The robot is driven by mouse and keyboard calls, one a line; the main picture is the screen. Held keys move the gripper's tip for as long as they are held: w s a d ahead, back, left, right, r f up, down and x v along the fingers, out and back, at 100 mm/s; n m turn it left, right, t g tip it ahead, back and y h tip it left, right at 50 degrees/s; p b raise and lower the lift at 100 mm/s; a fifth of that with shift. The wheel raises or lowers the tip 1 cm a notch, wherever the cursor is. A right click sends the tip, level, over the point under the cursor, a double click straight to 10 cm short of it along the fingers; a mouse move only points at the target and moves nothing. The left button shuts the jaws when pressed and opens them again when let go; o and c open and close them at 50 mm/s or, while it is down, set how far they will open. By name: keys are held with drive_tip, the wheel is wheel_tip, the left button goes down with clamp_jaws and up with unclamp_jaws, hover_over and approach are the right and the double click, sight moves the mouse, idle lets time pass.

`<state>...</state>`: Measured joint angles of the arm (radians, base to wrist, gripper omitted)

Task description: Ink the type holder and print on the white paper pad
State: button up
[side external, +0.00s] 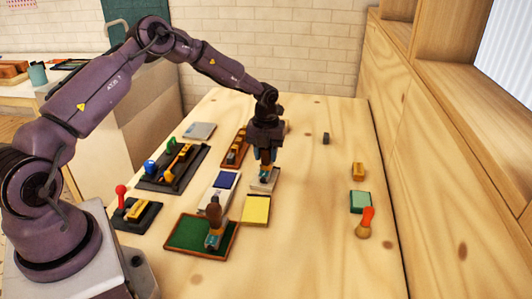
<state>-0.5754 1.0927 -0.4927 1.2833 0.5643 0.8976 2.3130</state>
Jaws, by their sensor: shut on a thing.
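My gripper (265,156) points down near the middle of the table and is shut on a small upright piece, probably the type holder (264,174), with brown and teal parts showing. The fingers hide much of it. Its lower end is over or on a small whitish pad (270,187), probably the paper pad; I cannot tell whether they touch. A blue ink pad (226,180) in a pale case lies just left of it. A yellow pad (256,210) lies nearer the camera.
A green-lined tray (185,235) holds a brown-handled stamp (215,215). Black trays (150,185) with knobbed tools and a wooden tray (229,163) stand left. A yellow block (358,171), green pad (361,202) and orange-handled stamp (366,222) lie right.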

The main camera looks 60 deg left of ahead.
drive_tip(key=shift+r, duration=3.5)
